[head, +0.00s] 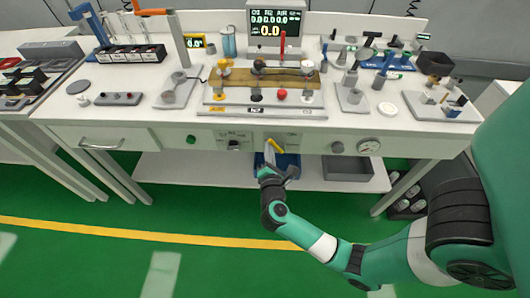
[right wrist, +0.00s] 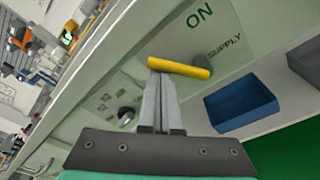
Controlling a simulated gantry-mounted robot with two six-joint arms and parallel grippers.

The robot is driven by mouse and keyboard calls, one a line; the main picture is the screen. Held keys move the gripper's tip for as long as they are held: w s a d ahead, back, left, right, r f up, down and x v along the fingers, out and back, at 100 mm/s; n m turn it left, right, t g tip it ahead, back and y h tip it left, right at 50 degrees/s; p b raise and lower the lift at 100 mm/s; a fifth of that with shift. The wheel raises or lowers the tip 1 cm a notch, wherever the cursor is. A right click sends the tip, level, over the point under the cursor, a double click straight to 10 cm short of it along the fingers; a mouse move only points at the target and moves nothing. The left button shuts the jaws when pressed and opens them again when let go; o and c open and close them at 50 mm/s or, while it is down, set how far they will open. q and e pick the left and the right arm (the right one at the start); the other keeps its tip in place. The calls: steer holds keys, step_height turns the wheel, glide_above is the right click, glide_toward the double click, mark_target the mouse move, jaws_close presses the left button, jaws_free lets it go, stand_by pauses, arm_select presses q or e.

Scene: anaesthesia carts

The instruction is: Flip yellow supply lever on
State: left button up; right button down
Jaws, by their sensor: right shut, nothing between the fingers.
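The yellow supply lever (head: 275,145) is on the front panel of the white cart. In the right wrist view the yellow lever (right wrist: 180,68) lies slanted on the panel, below the green "ON" lettering (right wrist: 199,15) and beside the word "SUPPLY". My right gripper (head: 269,152) is shut and empty. In the right wrist view its fingertips (right wrist: 157,72) are at the left end of the lever. They overlap it in the picture; I cannot tell whether they touch it. My left gripper is not in view.
A dark knob (head: 234,145) is left of the lever, and another knob (head: 337,147) and a gauge (head: 368,147) are to the right. A blue bin (right wrist: 242,103) and a grey bin (head: 348,172) sit on the shelf below. The cart top (head: 140,75) is crowded.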

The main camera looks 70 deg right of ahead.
steer(key=shift+s+d+r+m, duration=0.15)
steer(key=shift+s+r+m, duration=0.4)
steer(key=shift+s+m, duration=0.15)
steer(key=shift+w, duration=0.1)
steer(key=shift+w+f+b, duration=0.3)
steer(key=shift+w, duration=0.15)
steer(key=w+b, duration=0.1)
steer(key=w+f+b, duration=0.1)
steer(key=w, duration=0.1)
steer(key=shift+f, duration=0.1)
steer(key=p+v, duration=0.3)
steer(key=v, duration=0.7)
steer(key=shift+s, duration=0.3)
